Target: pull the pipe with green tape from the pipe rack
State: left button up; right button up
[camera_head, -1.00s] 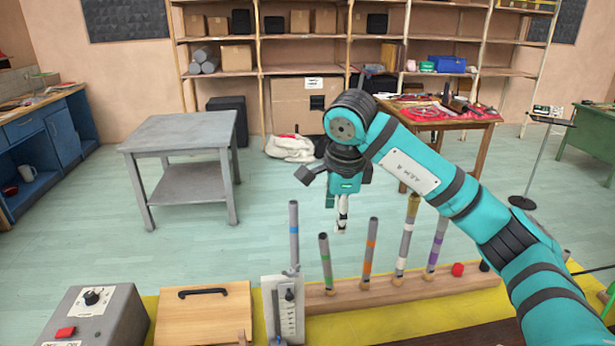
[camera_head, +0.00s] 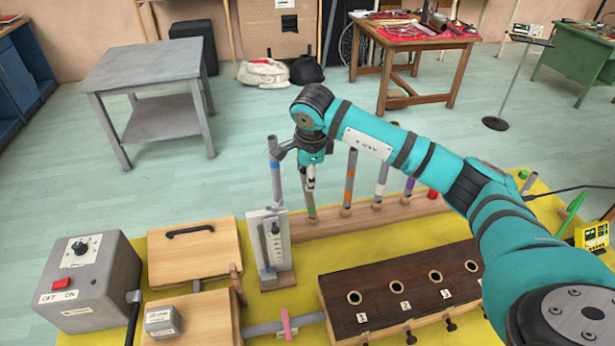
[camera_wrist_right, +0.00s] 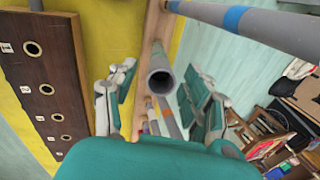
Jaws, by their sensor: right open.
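The pipe rack (camera_head: 390,212) is a wooden bar holding several upright grey pipes with coloured bands. My right gripper (camera_head: 309,183) is over the second pipe from the left, the green-taped pipe (camera_head: 310,206), whose upper part it hides. In the right wrist view, the open mouth of this pipe (camera_wrist_right: 160,82) lies between the two fingers of my right gripper (camera_wrist_right: 158,95). The fingers are spread, with a gap on each side of the pipe. My left gripper is not in view.
The blue-taped pipe (camera_head: 276,180) stands close on the left, the orange-taped pipe (camera_head: 349,182) on the right. A white gauge stand (camera_head: 256,262) is in front of the rack. A dark block with numbered holes (camera_head: 378,279) lies nearer. Open floor lies behind.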

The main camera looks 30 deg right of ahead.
aim_at(308, 196)
jog(key=shift+p+x, duration=0.45)
jog(key=shift+x, duration=1.7)
grip_shut()
jog(key=shift+r, duration=0.1)
jog(key=shift+r, duration=0.15)
jog(key=shift+r+p, duration=0.65)
jog(key=shift+r, duration=0.45)
